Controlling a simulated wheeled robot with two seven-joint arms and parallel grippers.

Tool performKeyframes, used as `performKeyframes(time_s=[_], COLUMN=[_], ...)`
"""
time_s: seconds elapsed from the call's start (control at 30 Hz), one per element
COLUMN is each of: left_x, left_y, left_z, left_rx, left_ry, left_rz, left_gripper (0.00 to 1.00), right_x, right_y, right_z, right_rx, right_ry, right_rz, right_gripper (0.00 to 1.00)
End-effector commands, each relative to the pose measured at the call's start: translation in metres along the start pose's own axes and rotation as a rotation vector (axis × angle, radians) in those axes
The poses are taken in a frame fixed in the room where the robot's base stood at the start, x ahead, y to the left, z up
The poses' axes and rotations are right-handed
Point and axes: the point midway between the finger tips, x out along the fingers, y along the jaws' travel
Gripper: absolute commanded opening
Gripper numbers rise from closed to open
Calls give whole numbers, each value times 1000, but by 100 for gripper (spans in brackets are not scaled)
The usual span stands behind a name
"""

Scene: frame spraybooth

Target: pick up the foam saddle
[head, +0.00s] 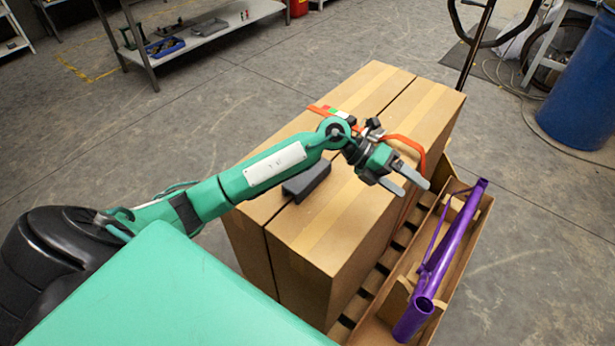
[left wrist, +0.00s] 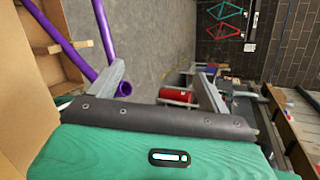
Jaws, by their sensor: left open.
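A dark grey block (head: 307,182), which looks like the foam saddle, lies on top of the near part of the tall cardboard boxes (head: 340,235). Part of its left end is close to or behind my left arm. My left gripper (head: 416,187) is open and empty, above the right edge of the boxes and to the right of the block. Its two fingers also show spread apart in the left wrist view (left wrist: 160,74), with nothing between them. The block does not show in the left wrist view. My right gripper is not in view.
An orange strap (head: 405,142) crosses the boxes. A blue drum (head: 585,95) stands far right. Floor behind the boxes is clear.

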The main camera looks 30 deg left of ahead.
Motion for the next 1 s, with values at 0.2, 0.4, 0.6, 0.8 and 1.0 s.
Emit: performKeyframes(time_s=[0.2, 0.4, 0.6, 0.8, 1.0], left_x=[-76, -168, -215, -210, -195], left_y=[83, 120, 129, 150, 181], left_z=[16, 28, 31, 18, 2], left_rx=[24, -75, -153, -168, -166], left_ry=[251, 384, 436, 445, 444], left_rz=[517, 898, 1069, 1088, 1085], left_gripper=[80, 80, 80, 80, 80], right_x=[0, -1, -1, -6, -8], right_y=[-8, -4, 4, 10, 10], right_z=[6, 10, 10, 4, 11], right_rx=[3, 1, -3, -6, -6], right_ry=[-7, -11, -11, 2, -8], right_rz=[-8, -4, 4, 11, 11], right_gripper=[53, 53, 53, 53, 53])
